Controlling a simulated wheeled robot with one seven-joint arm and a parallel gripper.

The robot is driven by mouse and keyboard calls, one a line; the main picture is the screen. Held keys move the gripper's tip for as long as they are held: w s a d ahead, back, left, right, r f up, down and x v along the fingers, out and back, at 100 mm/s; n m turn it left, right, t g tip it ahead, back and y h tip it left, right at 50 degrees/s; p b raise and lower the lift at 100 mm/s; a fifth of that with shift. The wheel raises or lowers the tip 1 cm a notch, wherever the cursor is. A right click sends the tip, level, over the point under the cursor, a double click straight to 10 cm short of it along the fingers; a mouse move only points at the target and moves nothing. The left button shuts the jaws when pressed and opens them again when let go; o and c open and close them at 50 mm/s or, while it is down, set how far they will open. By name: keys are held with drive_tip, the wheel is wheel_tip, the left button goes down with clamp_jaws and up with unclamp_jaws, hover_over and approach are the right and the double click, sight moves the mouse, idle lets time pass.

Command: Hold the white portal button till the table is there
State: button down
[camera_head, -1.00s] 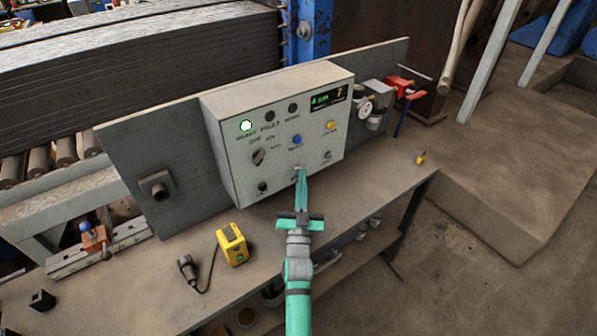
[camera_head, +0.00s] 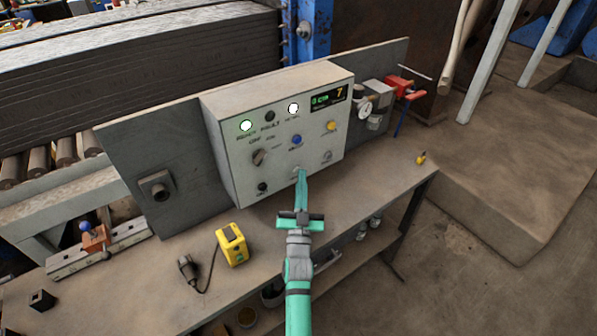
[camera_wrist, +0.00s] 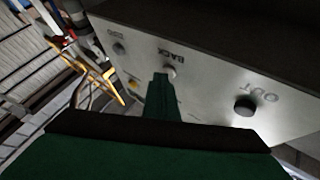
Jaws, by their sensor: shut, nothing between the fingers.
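The grey control box (camera_head: 285,135) stands on the bench with knobs, lamps and a small display (camera_head: 328,99). My gripper (camera_head: 302,172) is shut and empty, its tip at the lower part of the box's front. In the wrist view the fingertips (camera_wrist: 160,78) reach the pale white button (camera_wrist: 170,71) beside the label BACK. The tip partly covers it, and I cannot tell how far it is pressed. Two lamps glow white: the left lamp (camera_head: 246,126) and the right lamp (camera_head: 293,108). The display seems to read 0 cm and 7.
A dark button (camera_wrist: 245,106) marked OUT is close by on the same face. On the bench are a yellow device (camera_head: 232,245) and a black plug with cable (camera_head: 187,268). A red vise-like part (camera_head: 400,87) is at the back right. The bench's right part is mostly clear.

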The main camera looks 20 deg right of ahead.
drive_tip(key=shift+s, duration=0.1)
drive_tip(key=shift+s+d, duration=0.25)
drive_tip(key=shift+s, duration=0.5)
drive_tip(key=s, duration=0.1)
drive_tip(key=s+d, duration=0.1)
drive_tip(key=s, duration=0.2)
drive_tip(key=shift+s+d, duration=0.35)
drive_tip(key=shift+d, duration=0.05)
idle(0.3)
